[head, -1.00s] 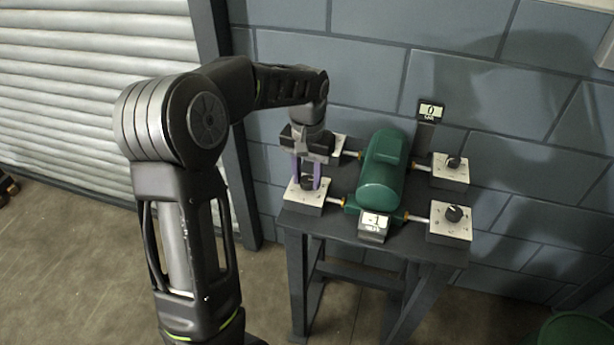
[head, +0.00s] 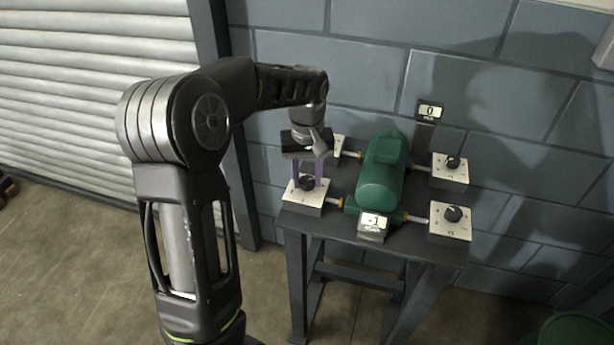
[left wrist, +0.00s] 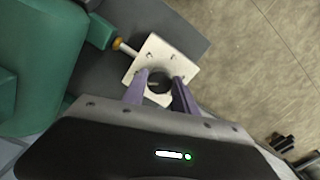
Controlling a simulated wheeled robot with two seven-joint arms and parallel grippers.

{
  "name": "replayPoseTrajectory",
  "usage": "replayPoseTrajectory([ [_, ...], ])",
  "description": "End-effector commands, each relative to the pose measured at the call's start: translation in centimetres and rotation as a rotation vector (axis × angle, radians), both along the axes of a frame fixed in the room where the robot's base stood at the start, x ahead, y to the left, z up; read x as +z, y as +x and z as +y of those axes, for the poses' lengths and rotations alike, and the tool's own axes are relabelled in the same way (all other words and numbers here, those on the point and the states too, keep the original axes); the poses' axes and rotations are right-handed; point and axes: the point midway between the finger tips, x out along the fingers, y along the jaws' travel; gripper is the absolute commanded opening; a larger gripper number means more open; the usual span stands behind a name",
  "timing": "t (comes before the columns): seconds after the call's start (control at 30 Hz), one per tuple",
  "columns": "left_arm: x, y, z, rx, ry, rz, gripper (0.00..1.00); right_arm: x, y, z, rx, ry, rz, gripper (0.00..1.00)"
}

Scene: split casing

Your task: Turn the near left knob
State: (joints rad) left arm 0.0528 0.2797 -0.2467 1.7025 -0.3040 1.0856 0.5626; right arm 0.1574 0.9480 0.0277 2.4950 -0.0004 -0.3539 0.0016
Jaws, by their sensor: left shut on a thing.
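The near left knob (head: 307,182) is a black round knob on a pale square plate (head: 303,197) at the table's near left corner. My left gripper (head: 308,184) comes down on it from above, its purple fingers on either side, shut on the knob. In the left wrist view the knob (left wrist: 159,83) sits between the two fingertips, and its plate (left wrist: 168,59) shows around it. My right gripper is not in view.
A green motor-like casing (head: 380,175) stands mid-table, with rods to several knob blocks. Two knobs (head: 453,214) (head: 453,161) are at the right. A small display (head: 373,225) is in front, another (head: 430,111) behind. A block wall stands behind the table (head: 330,227).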

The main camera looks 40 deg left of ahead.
Motion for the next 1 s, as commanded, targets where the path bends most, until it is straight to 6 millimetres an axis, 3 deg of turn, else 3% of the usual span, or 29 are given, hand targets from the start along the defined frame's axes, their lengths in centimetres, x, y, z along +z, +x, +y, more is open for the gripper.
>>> replayPoseTrajectory([
  [0.13,0.1,0.1,0.1,0.002,0.000,-0.004,0.00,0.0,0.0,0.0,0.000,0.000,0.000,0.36],
  [0.17,0.1,0.1,0.1,0.002,0.000,-0.004,0.35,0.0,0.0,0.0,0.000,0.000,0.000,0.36],
  [0.4,0.1,0.0,0.0,0.001,0.001,-0.002,0.55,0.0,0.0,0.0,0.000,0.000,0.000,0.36],
  [0.77,0.3,0.1,0.0,0.000,0.000,-0.003,0.56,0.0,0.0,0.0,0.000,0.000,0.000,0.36],
  [1.0,3.3,0.1,0.0,0.000,0.000,-0.005,0.56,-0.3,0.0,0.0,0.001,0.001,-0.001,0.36],
])
